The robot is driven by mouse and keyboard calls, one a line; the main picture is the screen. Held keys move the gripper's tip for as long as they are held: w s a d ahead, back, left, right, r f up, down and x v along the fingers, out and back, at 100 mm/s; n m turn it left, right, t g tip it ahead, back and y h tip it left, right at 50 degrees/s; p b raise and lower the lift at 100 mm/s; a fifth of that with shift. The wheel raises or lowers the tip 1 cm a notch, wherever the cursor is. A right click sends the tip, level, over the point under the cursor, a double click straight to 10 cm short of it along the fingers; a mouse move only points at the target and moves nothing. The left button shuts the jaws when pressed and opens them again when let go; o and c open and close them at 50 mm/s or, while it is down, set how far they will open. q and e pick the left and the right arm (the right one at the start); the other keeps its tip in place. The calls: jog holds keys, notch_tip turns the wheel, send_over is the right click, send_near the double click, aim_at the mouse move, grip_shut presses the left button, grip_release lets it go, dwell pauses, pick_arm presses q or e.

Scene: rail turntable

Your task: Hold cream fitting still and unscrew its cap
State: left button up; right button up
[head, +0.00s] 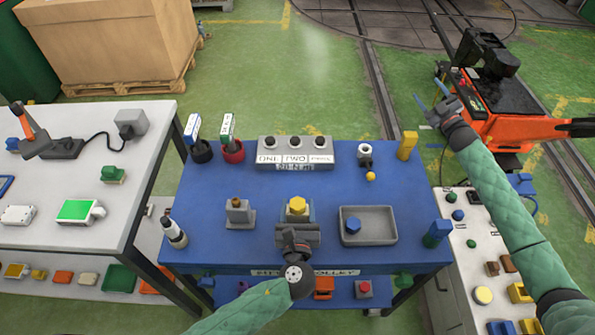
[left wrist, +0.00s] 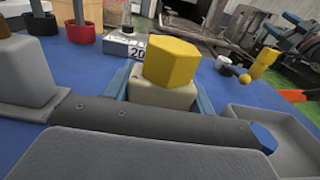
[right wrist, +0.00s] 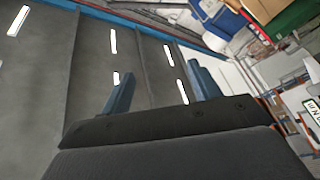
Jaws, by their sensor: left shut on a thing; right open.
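The cream fitting (left wrist: 160,97) stands upright near the front middle of the blue trolley top. Its yellow six-sided cap (left wrist: 172,63) sits on top, and the cap also shows in the head view (head: 297,205). My left gripper (head: 297,212) is shut on the cream fitting, with one blue finger on each side, below the cap. The fitting's lower part is hidden by the gripper. My right gripper (head: 432,106) is open and empty, raised well to the right of the trolley. Its two blue fingers show spread apart in the right wrist view (right wrist: 160,92).
A grey tray (head: 378,238) holding a blue part (head: 353,225) stands just right of the fitting. A grey block with a brown top (head: 239,212) stands to its left. A labelled grey box (head: 296,153) is behind. A yellow block (head: 407,145) stands at the back right.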

jog(key=s+a+r+n+g+y, duration=0.4)
jog(key=a+r+n+g+y, duration=0.15)
jog(key=a+r+n, duration=0.4)
jog(key=s+a+r+n+g+y, duration=0.5)
jog(key=a+r+n+y, duration=0.1)
jog(key=a+r+n, duration=0.3)
jog(key=s+a+n+g, duration=0.5)
jog(key=a+n+g, duration=0.25)
jog(key=a, duration=0.35)
jog(key=n+h, duration=2)
jog(key=n, duration=1.2)
send_over(298, 204)
notch_tip(298, 204, down, 13)
jog(key=shift+g, duration=0.4)
notch_tip(298, 204, down, 12)
jog(key=shift+f, duration=0.1)
